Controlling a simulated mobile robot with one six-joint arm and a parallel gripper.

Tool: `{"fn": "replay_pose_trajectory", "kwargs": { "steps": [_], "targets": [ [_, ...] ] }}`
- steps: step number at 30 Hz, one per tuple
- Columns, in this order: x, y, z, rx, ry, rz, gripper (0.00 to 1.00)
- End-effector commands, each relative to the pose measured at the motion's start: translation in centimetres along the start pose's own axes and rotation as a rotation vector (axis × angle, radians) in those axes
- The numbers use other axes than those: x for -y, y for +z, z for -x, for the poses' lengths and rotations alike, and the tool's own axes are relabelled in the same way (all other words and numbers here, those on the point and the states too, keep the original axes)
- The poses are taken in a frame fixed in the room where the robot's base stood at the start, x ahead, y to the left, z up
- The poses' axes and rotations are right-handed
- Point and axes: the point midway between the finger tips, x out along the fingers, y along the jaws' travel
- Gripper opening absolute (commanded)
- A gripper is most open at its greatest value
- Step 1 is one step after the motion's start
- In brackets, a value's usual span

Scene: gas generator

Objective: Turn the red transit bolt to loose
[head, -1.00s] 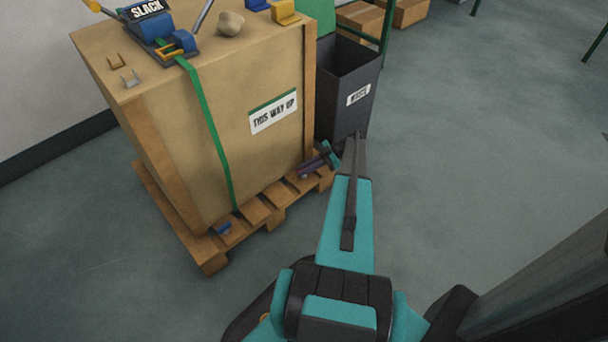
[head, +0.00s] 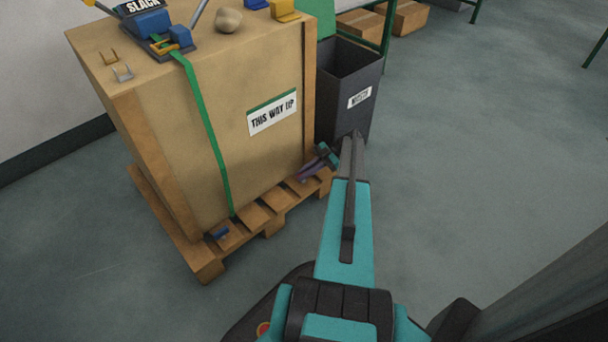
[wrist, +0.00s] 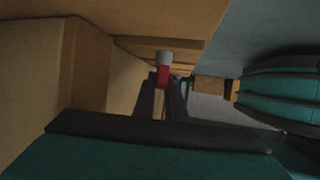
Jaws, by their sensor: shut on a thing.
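The red transit bolt (wrist: 163,76) shows in the wrist view as a small red piece with a pale grey end. It sits between the tips of my gripper (wrist: 162,86), which is shut on it. In the head view my gripper (head: 309,173) is low at the crate's right front corner, just above the pallet (head: 257,217). The bolt cannot be made out there. The wooden crate (head: 240,155) stands on the pallet with a "THIS WAY UP" label on its front.
A green strap (head: 211,135) runs down the crate's front from a blue ratchet (head: 152,24) marked "SLACK". A dark waste bin (head: 345,100) stands close behind my forearm. Cardboard boxes (head: 401,18) are at the back. The floor to the right is clear.

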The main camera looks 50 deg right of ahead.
Motion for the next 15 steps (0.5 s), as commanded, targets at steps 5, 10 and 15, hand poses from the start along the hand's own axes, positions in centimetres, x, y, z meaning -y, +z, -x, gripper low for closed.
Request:
{"fn": "replay_pose_trajectory", "kwargs": {
  "steps": [5,10,15],
  "targets": [
    [0.10,0.03,-0.08,0.000,-0.002,-0.002,0.19],
    [0.05,0.02,-0.06,0.000,-0.001,-0.001,0.30],
    [0.03,-0.01,-0.04,0.000,0.000,-0.001,0.30]
  ]
}}
